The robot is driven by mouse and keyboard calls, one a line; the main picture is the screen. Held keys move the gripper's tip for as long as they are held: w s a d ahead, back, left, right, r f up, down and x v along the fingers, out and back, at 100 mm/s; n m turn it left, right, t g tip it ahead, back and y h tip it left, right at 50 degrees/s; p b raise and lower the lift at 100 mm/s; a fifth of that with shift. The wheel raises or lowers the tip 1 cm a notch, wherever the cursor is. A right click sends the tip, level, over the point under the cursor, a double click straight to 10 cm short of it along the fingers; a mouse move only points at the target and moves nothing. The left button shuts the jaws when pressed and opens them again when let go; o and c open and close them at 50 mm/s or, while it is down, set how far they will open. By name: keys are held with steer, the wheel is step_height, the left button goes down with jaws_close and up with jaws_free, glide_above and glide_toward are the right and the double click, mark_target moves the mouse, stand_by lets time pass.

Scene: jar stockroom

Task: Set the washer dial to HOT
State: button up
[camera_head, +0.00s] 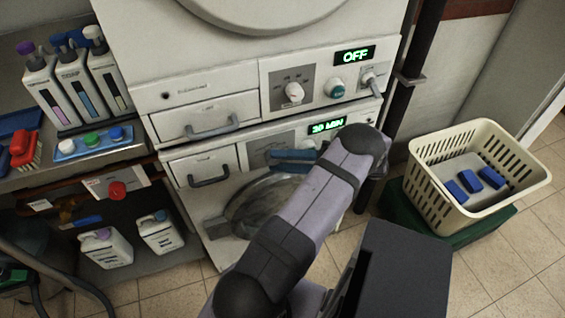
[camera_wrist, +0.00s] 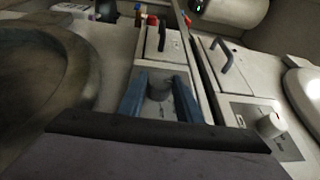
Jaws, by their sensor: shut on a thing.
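Two white machines are stacked in the head view. The lower one, with a round door (camera_head: 262,205), has a panel whose green display (camera_head: 327,125) reads 20 MIN. My gripper (camera_head: 290,161) reaches this panel with its blue fingers. In the wrist view my gripper (camera_wrist: 160,100) is shut on a grey dial (camera_wrist: 160,86), one finger on each side. The dial's setting and markings cannot be read. In the head view the fingers and arm hide that dial.
The upper machine has its own dial (camera_head: 294,92), a green button (camera_head: 334,88) and an OFF display (camera_head: 354,56). Drawer handles (camera_head: 212,128) stick out at left. A cream basket (camera_head: 480,165) stands at right. Bottles (camera_head: 75,85) stand on the left shelf.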

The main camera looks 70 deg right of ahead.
stand_by(0.4)
steer(key=o, duration=1)
steer(key=shift+o, duration=0.2)
steer(key=shift+r, duration=0.1)
